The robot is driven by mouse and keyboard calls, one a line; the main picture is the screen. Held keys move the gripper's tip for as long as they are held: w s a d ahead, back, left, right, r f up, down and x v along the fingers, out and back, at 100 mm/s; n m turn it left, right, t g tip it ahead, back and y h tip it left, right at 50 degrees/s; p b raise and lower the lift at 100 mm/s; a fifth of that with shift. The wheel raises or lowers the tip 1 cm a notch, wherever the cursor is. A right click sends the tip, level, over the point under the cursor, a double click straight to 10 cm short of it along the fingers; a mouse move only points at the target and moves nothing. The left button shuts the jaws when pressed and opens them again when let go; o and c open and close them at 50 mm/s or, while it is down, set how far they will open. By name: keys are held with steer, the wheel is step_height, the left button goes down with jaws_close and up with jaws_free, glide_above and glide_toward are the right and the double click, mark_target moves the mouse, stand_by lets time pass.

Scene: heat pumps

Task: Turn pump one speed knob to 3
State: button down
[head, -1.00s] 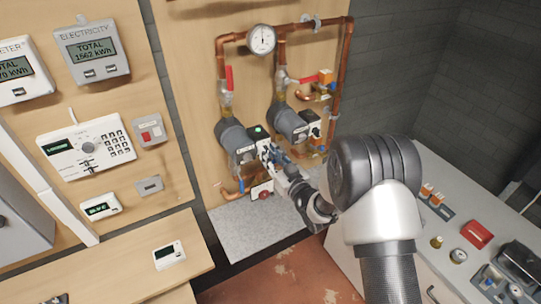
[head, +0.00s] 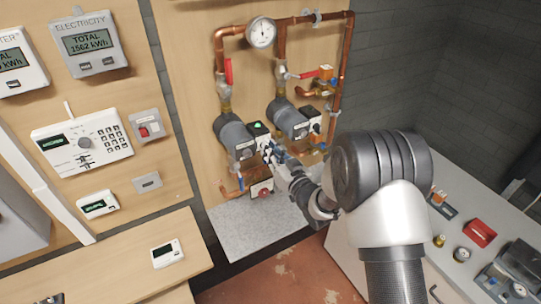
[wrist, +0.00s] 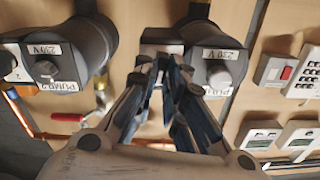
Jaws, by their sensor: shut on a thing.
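Pump one (head: 232,133) is the left of two dark grey pumps on the board. Its black and white control box (head: 259,129) carries a small green light. My gripper (head: 268,152) is at the front of this box. In the wrist view my gripper (wrist: 166,62) has its fingertips together at the box (wrist: 162,36), shut on what appears to be the speed knob. The fingers hide the knob, so its setting cannot be read. Pump one's motor end (wrist: 220,72), with a 230 V label, is just right of the fingers there.
Pump two (head: 287,118) is close on the right; its motor end (wrist: 46,70) shows at the left in the wrist view. Copper pipes (head: 345,70) and red valve levers (head: 229,72) surround the pumps. A grey shelf (head: 250,224) lies below.

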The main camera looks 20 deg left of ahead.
steer(key=shift+w+d+m+b, duration=0.1)
steer(key=shift+m+b, duration=2.1)
steer(key=shift+m, duration=1.1)
steer(key=c, duration=1.7)
jaws_free()
steer(key=shift+o, duration=0.2)
steer(key=shift+f, duration=0.1)
steer(key=v, duration=1.2)
